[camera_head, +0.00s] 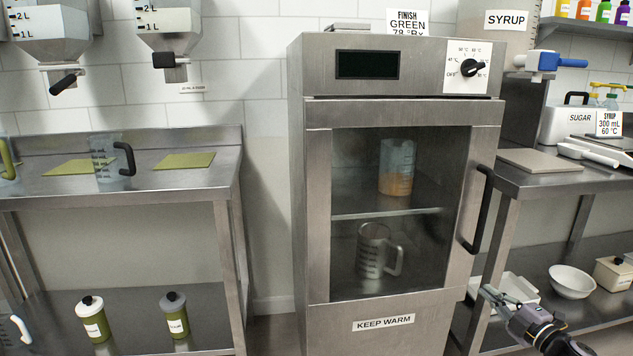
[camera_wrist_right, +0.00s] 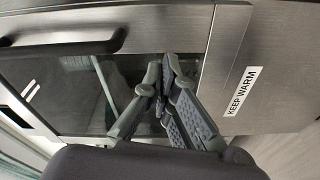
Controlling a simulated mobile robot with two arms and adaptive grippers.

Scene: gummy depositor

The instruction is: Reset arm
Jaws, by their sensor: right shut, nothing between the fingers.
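My right gripper (camera_head: 492,293) is at the lower right of the head view, in front of the right table's lower shelf and to the right of the warming cabinet (camera_head: 308,200). In the right wrist view its fingers (camera_wrist_right: 168,85) are together and hold nothing. Behind them that view shows the cabinet's door, its black handle (camera_wrist_right: 65,47) and the KEEP WARM label (camera_wrist_right: 243,91). The gripper looks apart from the cabinet, though the exact gap is hard to tell. My left gripper does not show.
A clear jug (camera_head: 108,165) is on the left table (camera_head: 215,185). A white bowl (camera_head: 572,282) sits on the right lower shelf, close to my right gripper.

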